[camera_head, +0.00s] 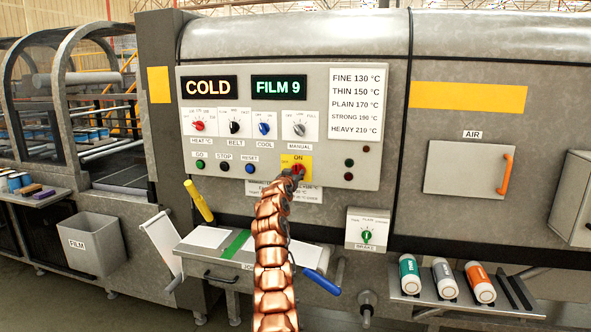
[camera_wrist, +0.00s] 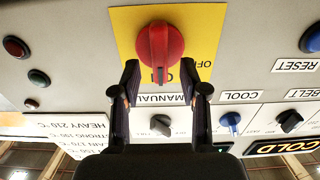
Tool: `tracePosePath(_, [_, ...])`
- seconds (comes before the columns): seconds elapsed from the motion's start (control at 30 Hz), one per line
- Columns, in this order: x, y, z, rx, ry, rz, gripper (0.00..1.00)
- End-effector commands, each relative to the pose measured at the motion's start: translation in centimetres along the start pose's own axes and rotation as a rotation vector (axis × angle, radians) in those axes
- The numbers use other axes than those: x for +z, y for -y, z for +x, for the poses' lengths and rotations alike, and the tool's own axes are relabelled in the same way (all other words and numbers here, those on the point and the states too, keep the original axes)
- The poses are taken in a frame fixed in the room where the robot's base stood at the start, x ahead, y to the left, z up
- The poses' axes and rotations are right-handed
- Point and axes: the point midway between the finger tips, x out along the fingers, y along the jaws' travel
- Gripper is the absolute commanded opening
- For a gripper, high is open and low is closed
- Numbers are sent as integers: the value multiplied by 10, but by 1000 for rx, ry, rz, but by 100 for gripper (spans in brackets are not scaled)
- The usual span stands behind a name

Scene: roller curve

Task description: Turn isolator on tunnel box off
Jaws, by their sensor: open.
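The isolator is a red knob on a yellow plate (camera_head: 288,160) at the lower right of the tunnel box's control panel (camera_head: 350,160). In the wrist view, which is upside down, the red knob (camera_wrist: 160,52) has its grip bar standing vertically, in line with the partly hidden ON mark. The OFF mark lies to one side on the yellow plate (camera_wrist: 128,25). My gripper (camera_wrist: 160,72) is open, with its two fingertips on either side of the knob's ON end. I cannot tell whether they touch it. In the head view my gripper (camera_head: 294,172) covers part of the knob.
Heat, belt, cool and manual dials (camera_head: 299,125) sit above, under displays reading COLD (camera_head: 209,87) and FILM 9 (camera_head: 278,87). Start, stop and reset buttons (camera_head: 224,167) are to the left. A small desk (camera_head: 215,255) and a brake box (camera_head: 367,230) stand below.

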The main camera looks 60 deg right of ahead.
Motion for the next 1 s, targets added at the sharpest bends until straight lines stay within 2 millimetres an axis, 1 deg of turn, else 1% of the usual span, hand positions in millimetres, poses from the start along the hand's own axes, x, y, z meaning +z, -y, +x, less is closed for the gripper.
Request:
tracePosePath(0.03, [-3,-1,3,2,0,0,44])
tracePosePath(0.3, [-4,-1,14,1,-3,0,44])
tracePosePath(0.4, [-2,0,17,-1,0,0,44])
tracePosePath(0.87, [0,0,19,-3,1,-2,44])
tracePosePath(0.93, [0,0,19,-3,0,-1,39])
tracePosePath(1.0, [0,0,19,-3,0,-1,31])
